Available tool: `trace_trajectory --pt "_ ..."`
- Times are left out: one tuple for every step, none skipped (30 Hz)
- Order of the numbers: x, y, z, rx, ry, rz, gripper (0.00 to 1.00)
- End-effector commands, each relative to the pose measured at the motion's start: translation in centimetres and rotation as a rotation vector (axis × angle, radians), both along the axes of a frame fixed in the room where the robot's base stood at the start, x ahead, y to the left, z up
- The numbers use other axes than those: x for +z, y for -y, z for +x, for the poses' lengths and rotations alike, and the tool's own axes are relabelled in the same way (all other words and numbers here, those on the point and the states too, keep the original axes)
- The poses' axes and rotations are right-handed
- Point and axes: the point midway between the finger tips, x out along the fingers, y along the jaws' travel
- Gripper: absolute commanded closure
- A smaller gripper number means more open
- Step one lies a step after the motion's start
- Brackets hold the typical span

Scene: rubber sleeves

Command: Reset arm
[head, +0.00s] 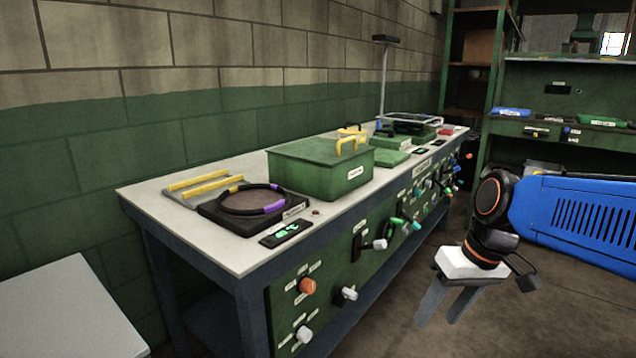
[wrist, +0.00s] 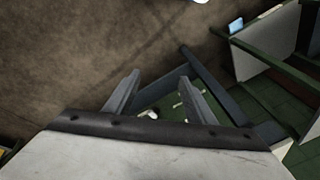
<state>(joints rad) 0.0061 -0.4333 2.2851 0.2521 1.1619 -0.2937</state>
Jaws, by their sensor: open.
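My gripper (head: 447,304) hangs at the lower right in the head view, in front of the workbench and over the floor. Its two grey fingers point down, stand apart and hold nothing. In the wrist view the fingers (wrist: 160,98) are spread, with part of the bench's blue-grey frame and green panel beyond them. My blue arm reaches in from the right edge of the head view. No rubber sleeve is clearly seen.
The workbench (head: 215,245) runs along the brick wall, with a green box (head: 320,172), a black ring with purple bands (head: 252,200) and a dark display (head: 286,233) on it. Knobs stick out of its front panel. Shelves stand at the back right. Brown floor (head: 400,335) is clear.

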Motion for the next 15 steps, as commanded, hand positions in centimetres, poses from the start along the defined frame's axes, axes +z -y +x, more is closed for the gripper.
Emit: trace_trajectory --pt "-0.2 0.5 -1.2 -0.022 0.024 -0.018 0.50" --pt "-0.5 0.8 -1.8 -0.034 0.035 -0.032 0.50" --pt "-0.7 1.3 -2.6 -0.053 0.053 -0.045 0.50" --pt "-0.9 1.6 -3.2 -0.066 0.065 -0.057 0.50" --pt "-1.1 1.9 -3.7 -0.081 0.078 -0.067 0.50" --pt "-1.4 2.3 -4.5 -0.099 0.096 -0.082 0.50" --pt "-1.6 2.6 -5.0 -0.112 0.110 -0.091 0.50" --pt "-1.9 2.9 -5.5 -0.125 0.123 -0.101 0.50" --pt "-2.2 3.3 -6.2 -0.142 0.142 -0.112 0.50" --pt "-2.5 3.6 -6.7 -0.154 0.154 -0.122 0.50" --pt "-2.7 3.9 -7.1 -0.166 0.168 -0.128 0.50" --pt "-3.0 4.2 -7.7 -0.180 0.184 -0.138 0.50" --pt "-3.2 4.4 -8.0 -0.190 0.194 -0.144 0.50" --pt "-3.3 4.6 -8.3 -0.199 0.205 -0.148 0.50" --pt "-3.6 4.9 -8.7 -0.208 0.217 -0.156 0.50"
